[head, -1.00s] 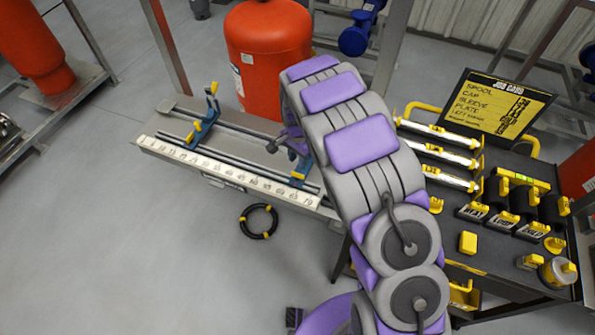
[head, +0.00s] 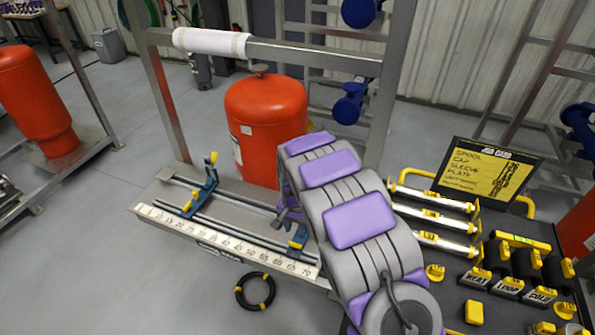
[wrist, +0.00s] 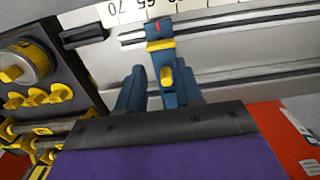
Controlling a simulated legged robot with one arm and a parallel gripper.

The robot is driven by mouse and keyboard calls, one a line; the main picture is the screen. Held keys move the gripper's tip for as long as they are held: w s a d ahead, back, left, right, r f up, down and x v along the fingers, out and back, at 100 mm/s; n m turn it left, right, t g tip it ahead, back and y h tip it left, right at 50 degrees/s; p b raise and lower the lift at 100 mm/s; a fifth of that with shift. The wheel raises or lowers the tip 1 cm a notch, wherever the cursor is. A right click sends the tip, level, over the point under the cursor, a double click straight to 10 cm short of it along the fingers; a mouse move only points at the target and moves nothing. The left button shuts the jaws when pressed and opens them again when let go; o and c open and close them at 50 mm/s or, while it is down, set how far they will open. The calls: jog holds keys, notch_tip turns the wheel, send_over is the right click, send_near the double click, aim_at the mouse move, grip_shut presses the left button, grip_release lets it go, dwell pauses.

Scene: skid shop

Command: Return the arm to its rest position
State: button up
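My grey and purple arm reaches out over the right end of a grey rail bench (head: 165,190) with a numbered white scale. My gripper (wrist: 158,92) points down at the right blue clamp (wrist: 160,45), near the scale's 65 and 70 marks. Its two dark fingers are apart, one on each side of the clamp's yellow knob in the picture. I cannot tell whether they touch the clamp. In the head view the right clamp (head: 299,238) is partly hidden by my arm, and the fingers are mostly hidden too. The left blue clamp (head: 203,187) stands apart on the rail.
A red tank (head: 262,115) stands close behind the bench under a frame with a white roll (head: 211,41). A black tool table (head: 500,305) with yellow-marked tools and a job card (head: 487,172) is at right. A black ring (head: 255,292) lies on the floor.

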jog(key=s+d+r+n, duration=0.1)
jog(key=s+d+r, duration=1.1)
jog(key=s+r, duration=0.45)
jog(key=s+d+r+n+g, duration=0.1)
jog(key=s+d+r, duration=0.1)
jog(key=s, duration=0.9)
jog(key=s+d+r+n, duration=0.2)
jog(key=s+r, duration=0.1)
jog(key=s, duration=0.9)
jog(key=shift+s+d+r+g+b, duration=0.2)
jog(key=shift+r+g+b, duration=0.1)
jog(key=shift+r+g, duration=0.1)
jog(key=shift+w, duration=0.1)
